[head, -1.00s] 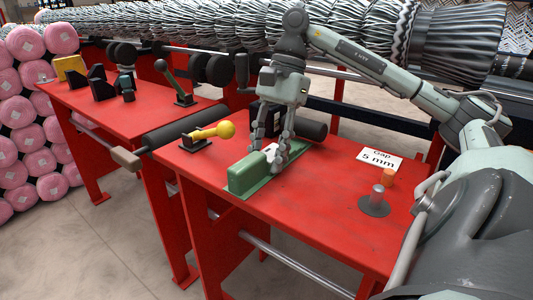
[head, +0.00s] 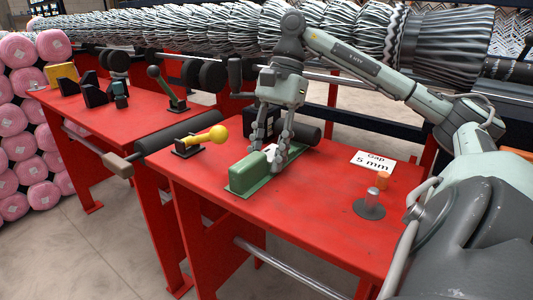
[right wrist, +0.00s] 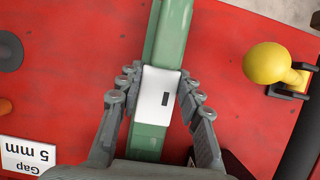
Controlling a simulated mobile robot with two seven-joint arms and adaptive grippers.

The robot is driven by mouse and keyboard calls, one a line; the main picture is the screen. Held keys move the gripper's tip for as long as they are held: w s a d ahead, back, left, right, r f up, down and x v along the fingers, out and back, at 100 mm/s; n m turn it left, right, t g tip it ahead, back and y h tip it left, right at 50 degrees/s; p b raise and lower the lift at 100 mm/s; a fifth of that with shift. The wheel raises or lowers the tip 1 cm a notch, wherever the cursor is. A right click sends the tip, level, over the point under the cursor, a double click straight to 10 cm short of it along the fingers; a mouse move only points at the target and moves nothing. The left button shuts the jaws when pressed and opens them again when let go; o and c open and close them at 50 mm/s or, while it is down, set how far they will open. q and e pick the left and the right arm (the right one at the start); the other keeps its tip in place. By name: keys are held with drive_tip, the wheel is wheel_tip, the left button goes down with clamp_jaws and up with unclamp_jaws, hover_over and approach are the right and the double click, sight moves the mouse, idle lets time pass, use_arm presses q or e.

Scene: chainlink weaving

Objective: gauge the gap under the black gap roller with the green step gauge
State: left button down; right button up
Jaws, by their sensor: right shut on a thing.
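The green step gauge (head: 250,172) lies along the right red table, with a tall block at its near end. A short black roller (head: 306,132), apparently the gap roller, lies just behind the gripper beside a black block. The gap under it and the gauge's far end are hidden. My left gripper is not in view.
A yellow ball lever (head: 215,134) stands left of the gauge. A long black roller (head: 182,132) spans between the tables.

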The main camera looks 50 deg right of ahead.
drive_tip(key=shift+d, duration=0.45)
drive_tip(key=shift+w+d+b, duration=0.1)
drive_tip(key=shift+d+b, duration=0.2)
drive_tip(key=shift+d, duration=0.35)
drive_tip(key=shift+d, duration=0.2)
drive_tip(key=shift+d, duration=0.5)
drive_tip(key=shift+w, duration=0.1)
idle(0.8)
drive_tip(key=shift+a, duration=0.1)
